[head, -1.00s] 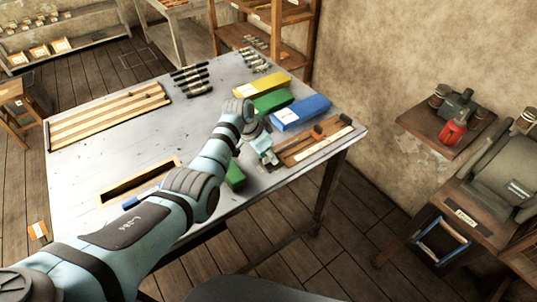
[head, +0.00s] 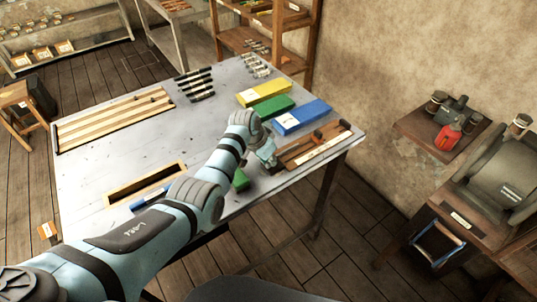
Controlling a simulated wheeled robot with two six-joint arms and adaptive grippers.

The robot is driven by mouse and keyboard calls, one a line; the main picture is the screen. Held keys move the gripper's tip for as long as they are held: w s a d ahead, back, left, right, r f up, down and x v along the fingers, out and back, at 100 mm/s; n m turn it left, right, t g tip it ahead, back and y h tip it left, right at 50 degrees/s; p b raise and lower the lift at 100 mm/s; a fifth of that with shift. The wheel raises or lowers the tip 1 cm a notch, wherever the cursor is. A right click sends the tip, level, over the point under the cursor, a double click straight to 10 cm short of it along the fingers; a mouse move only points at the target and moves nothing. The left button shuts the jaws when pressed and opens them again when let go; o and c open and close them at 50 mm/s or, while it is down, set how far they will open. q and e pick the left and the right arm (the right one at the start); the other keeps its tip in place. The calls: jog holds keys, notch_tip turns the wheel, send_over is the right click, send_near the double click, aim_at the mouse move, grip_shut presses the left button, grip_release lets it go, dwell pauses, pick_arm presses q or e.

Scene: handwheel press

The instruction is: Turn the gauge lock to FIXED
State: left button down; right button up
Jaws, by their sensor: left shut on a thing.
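My left gripper (head: 268,158) reaches across the table from the lower left and is at the left end of a wooden gauge board (head: 312,148) near the table's right corner. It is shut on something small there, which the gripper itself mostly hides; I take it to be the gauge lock. The board carries a pale strip along its front and a dark and orange-brown block (head: 318,135) towards its right part. Any lettering on it is too small to read. My right gripper is not in view.
Yellow (head: 263,93), green (head: 272,107) and blue (head: 301,117) boxes lie behind the gauge board. A green piece (head: 240,180) lies beside my left wrist. A shallow wooden tray (head: 146,183) and a slatted rack (head: 115,118) lie to the left. The grey table (head: 200,125) is clear in the middle.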

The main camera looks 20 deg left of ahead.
pick_arm(q)
jog(key=shift+s+d+n+y+p, duration=0.1)
jog(key=shift+d+n+y+p, duration=0.2)
jog(key=shift+n+p, duration=0.4)
jog(key=shift+n+y, duration=0.4)
jog(key=shift+n, duration=0.6)
jog(key=n, duration=0.1)
jog(key=n+y, duration=0.1)
jog(key=shift+d+f+n+t, duration=0.1)
jog(key=shift+d+n+t, duration=0.2)
jog(key=shift+n, duration=0.1)
jog(key=shift+n+y+b, duration=0.4)
jog(key=shift+n, duration=0.5)
jog(key=shift+d+f+n+y+b, duration=0.15)
jog(key=shift+n+y+b, duration=0.15)
jog(key=shift+n+b, duration=0.5)
jog(key=n+b, duration=0.1)
jog(key=b, duration=0.1)
jog(key=n+g+y+b, duration=0.1)
jog(key=n+b, duration=0.1)
jog(key=b, duration=0.1)
jog(key=n+b, duration=0.2)
jog(key=shift+w+d+f+y, duration=0.1)
jog(key=shift+w+d+y, duration=0.1)
jog(key=shift+w+y, duration=0.15)
jog(key=shift+r+n+g+b, duration=0.2)
jog(key=shift+n+g+b, duration=0.3)
jog(key=shift+b, duration=0.4)
